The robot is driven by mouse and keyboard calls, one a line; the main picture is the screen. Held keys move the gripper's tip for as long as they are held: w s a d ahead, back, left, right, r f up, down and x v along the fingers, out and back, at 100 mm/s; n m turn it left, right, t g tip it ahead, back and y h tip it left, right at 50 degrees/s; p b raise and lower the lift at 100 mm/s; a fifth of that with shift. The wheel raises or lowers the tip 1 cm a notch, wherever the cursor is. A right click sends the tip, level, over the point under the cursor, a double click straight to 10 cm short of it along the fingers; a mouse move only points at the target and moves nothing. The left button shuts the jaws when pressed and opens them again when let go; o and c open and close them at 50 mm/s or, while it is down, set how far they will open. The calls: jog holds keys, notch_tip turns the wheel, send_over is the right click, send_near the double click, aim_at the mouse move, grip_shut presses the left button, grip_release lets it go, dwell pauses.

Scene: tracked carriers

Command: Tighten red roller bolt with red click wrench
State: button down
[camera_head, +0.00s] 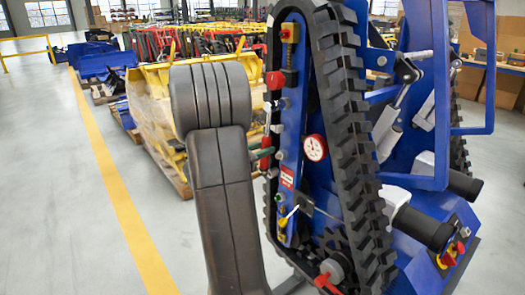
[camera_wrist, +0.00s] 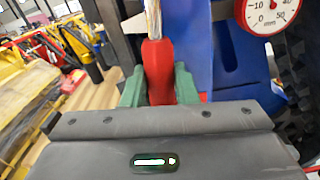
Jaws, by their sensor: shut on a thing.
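My gripper (camera_head: 262,153) is beside the blue track frame in the head view, partly hidden by my grey arm. In the wrist view, my gripper's green fingers (camera_wrist: 159,88) are shut on the red handle of the click wrench (camera_wrist: 158,65). The wrench's silver shaft runs up out of the top of that view. In the head view, the red wrench handle (camera_head: 265,143) shows as a small piece between the green fingers. An orange-red part (camera_head: 275,80) sits on the frame's left edge above. I cannot tell which part is the red roller bolt, or whether the wrench head touches one.
The blue tracked carrier (camera_head: 290,120) stands upright with its black track (camera_head: 340,110) close to my gripper's right. A round gauge (camera_head: 315,148) also shows in the wrist view (camera_wrist: 270,12). Yellow machinery (camera_head: 150,100) on pallets is behind; open floor lies left.

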jog(key=shift+w+a+r+m+b, duration=0.1)
jog(key=shift+w+a+m+b, duration=0.25)
jog(key=shift+w+m+b, duration=0.2)
jog(key=shift+s, duration=0.15)
jog(key=s+d+r+n+p, duration=0.2)
jog(key=s+d+n+p, duration=0.4)
jog(key=p, duration=0.5)
jog(key=shift+s+n, duration=1.1)
jog(key=shift+n, duration=0.55)
dwell(0.5)
jog(key=r+n+p, duration=0.1)
jog(key=s+d+n+p, duration=0.1)
jog(key=p, duration=0.1)
jog(key=shift+s+d+r+p, duration=0.1)
jog(key=shift+s+r+p, duration=0.2)
jog(key=shift+r, duration=0.05)
jog(key=shift+f, duration=0.2)
dwell(0.4)
